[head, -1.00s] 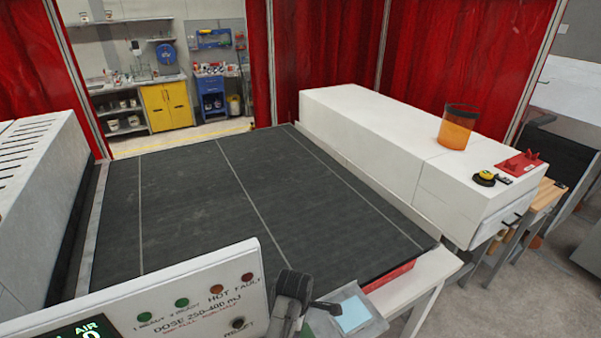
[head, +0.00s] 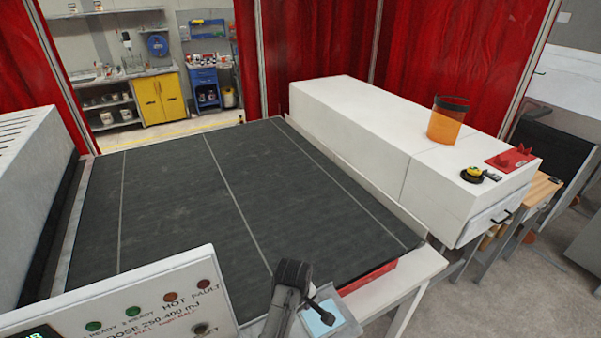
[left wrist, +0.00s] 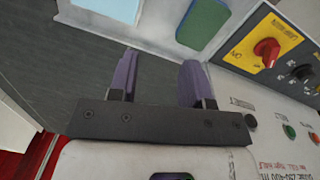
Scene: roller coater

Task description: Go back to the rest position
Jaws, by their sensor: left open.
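My left gripper (head: 304,292) shows dark at the bottom middle of the head view, in front of the conveyor's near edge and beside the control panel. In the left wrist view its two purple fingers (left wrist: 159,78) stand apart with nothing between them. The light tray with a blue pad (head: 322,318) lies just beyond the gripper and is partly hidden by it in the head view. My right gripper is not in view.
The control panel (head: 150,300) is close on the left; its red knob (left wrist: 266,50) shows in the wrist view. The dark belt (head: 180,200) is bare. The white cabinet (head: 350,120) at right carries an orange container (head: 446,125), a yellow tape measure (head: 472,174) and a red holder (head: 511,160).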

